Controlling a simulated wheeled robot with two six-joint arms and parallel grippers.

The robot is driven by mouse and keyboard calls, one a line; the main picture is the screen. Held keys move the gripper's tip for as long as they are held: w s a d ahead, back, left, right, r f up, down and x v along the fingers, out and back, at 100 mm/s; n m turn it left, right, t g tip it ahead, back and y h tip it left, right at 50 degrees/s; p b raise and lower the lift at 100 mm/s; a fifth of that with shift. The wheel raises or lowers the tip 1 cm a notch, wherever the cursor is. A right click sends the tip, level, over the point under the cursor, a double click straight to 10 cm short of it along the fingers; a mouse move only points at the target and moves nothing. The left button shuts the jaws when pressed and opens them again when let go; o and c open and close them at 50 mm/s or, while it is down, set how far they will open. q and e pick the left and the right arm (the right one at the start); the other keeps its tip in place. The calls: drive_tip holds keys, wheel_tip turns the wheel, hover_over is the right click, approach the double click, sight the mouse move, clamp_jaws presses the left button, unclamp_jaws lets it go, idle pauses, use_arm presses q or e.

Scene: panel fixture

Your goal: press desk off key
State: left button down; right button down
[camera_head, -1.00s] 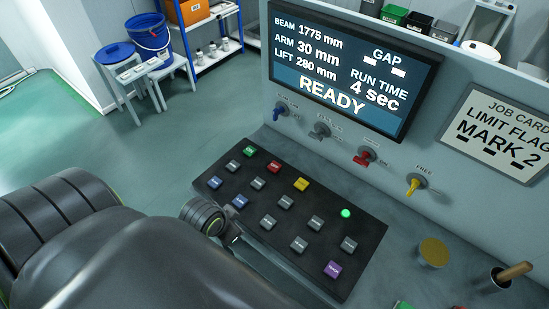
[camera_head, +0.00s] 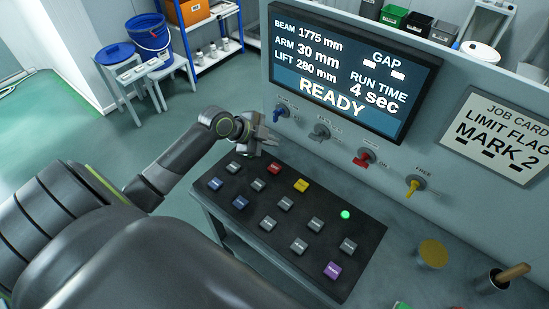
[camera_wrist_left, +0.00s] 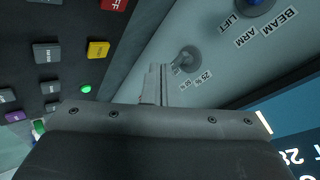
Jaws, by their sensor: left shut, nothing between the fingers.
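The black key panel (camera_head: 322,247) lies on the desk with rows of grey, blue, red, yellow and purple keys. The red key (camera_head: 274,168) shows uncovered near its far left end; its lettering is partly readable in the left wrist view (camera_wrist_left: 114,4). My left gripper (camera_head: 268,141) is shut and empty, over the far left corner of the panel, just beyond the red key. My right gripper is not in view.
The upright console carries a screen (camera_head: 345,70) reading READY. A row of switches with blue (camera_head: 280,112), grey, red (camera_head: 363,158) and yellow (camera_head: 413,188) levers sits below it, close to my left gripper. A green lamp (camera_head: 345,214) glows on the key panel.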

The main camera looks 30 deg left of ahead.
sight(271, 168)
use_arm(q)
drive_tip(key=shift+f, duration=0.1)
wheel_tip(271, 168, down, 9)
drive_tip(key=b, duration=0.7)
idle(1.9)
drive_tip(key=shift+f+b, duration=0.3)
drive_tip(key=shift+b, duration=0.15)
drive_tip(key=shift+f+b, duration=0.4)
drive_tip(key=shift+f, duration=0.05)
idle(0.5)
drive_tip(key=shift+r, duration=0.1)
drive_tip(key=shift+r+p, duration=0.75)
drive_tip(key=shift+r, duration=0.05)
